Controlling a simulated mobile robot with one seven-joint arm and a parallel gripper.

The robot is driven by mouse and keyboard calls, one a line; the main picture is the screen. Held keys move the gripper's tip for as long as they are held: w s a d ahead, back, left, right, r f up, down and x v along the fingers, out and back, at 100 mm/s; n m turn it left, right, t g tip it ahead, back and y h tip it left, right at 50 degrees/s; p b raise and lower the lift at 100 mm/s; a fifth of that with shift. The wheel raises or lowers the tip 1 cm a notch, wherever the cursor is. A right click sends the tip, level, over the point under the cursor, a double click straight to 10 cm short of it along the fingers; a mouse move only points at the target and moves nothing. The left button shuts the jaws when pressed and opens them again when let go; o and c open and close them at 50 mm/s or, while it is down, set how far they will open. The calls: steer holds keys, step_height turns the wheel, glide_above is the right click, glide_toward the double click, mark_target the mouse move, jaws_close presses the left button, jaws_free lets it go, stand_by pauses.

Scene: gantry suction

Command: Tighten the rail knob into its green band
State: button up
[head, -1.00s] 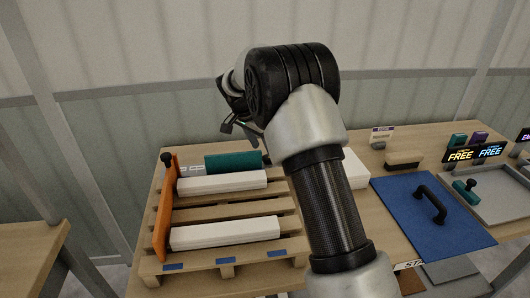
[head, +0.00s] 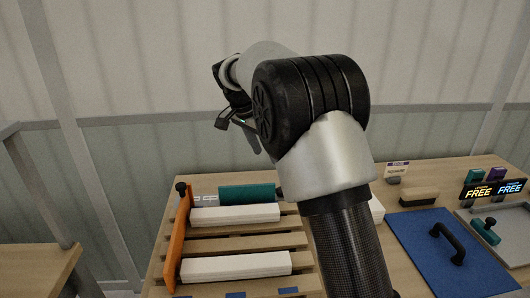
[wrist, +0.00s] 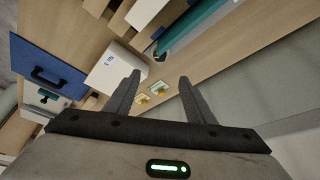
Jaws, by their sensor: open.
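My gripper shows in the wrist view (wrist: 160,80) with its two dark fingers spread and nothing between them. In the head view my gripper (head: 234,122) is partly hidden behind my own wrist, raised against the wall above the back of the table. A black knob (head: 181,187) stands at the far end of an orange rail (head: 178,240) along the pallet's left side. I cannot tell whether this is the rail knob, and no green band is readable on it. Small yellow-marked pieces (wrist: 142,99) lie on the table beyond the fingers; their detail is too small to tell.
To the right are a blue panel with a black handle (head: 425,247), a brush (head: 419,197) and a grey tray (head: 505,217). My arm hides the table's middle.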

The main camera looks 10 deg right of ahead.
steer(key=s+d+n+t+y, duration=0.1)
steer(key=s+d+n, duration=0.1)
steer(key=n, duration=0.2)
glide_toward(280, 190)
steer(key=x, duration=0.8)
steer(key=shift+d, duration=0.1)
steer(key=c, duration=1.1)
steer(key=shift+o, duration=0.2)
steer(key=shift+w+f+b, duration=0.1)
steer(key=shift+f+b, duration=0.2)
steer(key=shift+b, duration=0.75)
steer(key=shift+r+m+b, duration=0.1)
steer(key=shift+m+b, duration=0.2)
steer(key=shift+m, duration=0.2)
steer(key=shift+r+m, duration=0.2)
steer(key=shift+m, duration=0.2)
